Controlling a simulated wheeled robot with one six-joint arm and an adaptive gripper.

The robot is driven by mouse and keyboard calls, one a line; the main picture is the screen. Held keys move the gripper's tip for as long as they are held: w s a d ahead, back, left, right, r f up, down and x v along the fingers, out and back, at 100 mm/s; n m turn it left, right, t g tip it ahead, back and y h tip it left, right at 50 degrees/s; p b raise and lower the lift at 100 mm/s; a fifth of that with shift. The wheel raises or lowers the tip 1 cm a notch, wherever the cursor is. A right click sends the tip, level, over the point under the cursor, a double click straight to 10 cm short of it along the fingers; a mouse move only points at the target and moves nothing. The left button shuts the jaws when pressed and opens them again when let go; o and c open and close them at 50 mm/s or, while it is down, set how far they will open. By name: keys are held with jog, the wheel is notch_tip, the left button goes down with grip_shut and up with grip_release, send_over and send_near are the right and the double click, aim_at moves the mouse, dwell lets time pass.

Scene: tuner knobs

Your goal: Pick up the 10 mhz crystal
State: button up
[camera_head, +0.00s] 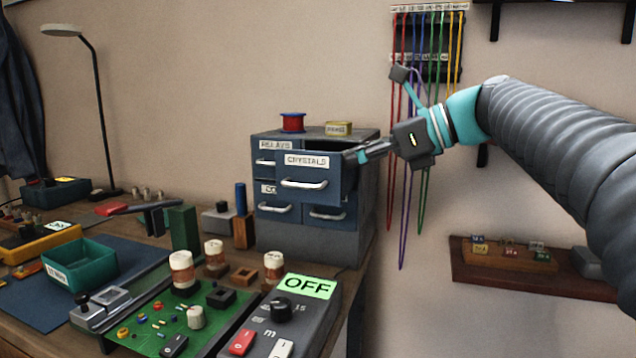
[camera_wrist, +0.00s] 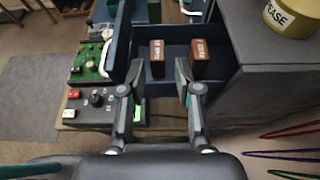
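The drawer labelled CRYSTALS (camera_head: 312,176) is pulled out of the blue cabinet. In the wrist view, two brown blocks stand in the open drawer (camera_wrist: 176,76): a left block (camera_wrist: 157,57) and a right block (camera_wrist: 199,60). Both carry pale lettering too small to read surely, so I cannot tell which is the 10 MHz crystal. My gripper (camera_wrist: 160,72) is open and empty, its fingers pointing toward the blocks, apart from both. In the head view my gripper (camera_head: 372,152) is at the right side of the drawer; the blocks are hidden there.
The blue cabinet (camera_head: 308,240) has other drawers. A red spool (camera_head: 293,122) and a yellow tin (camera_head: 339,128) sit on its top. Coloured cables (camera_head: 405,130) hang on the wall to the right. A grey box marked OFF (camera_head: 300,310) and a green board (camera_head: 165,325) stand in front.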

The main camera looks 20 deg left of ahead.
jog(key=shift+r+x, duration=0.15)
jog(key=shift+x, duration=1.25)
jog(key=shift+r+x, duration=0.1)
jog(key=shift+x, duration=1.35)
jog(key=shift+s, duration=0.15)
grip_shut()
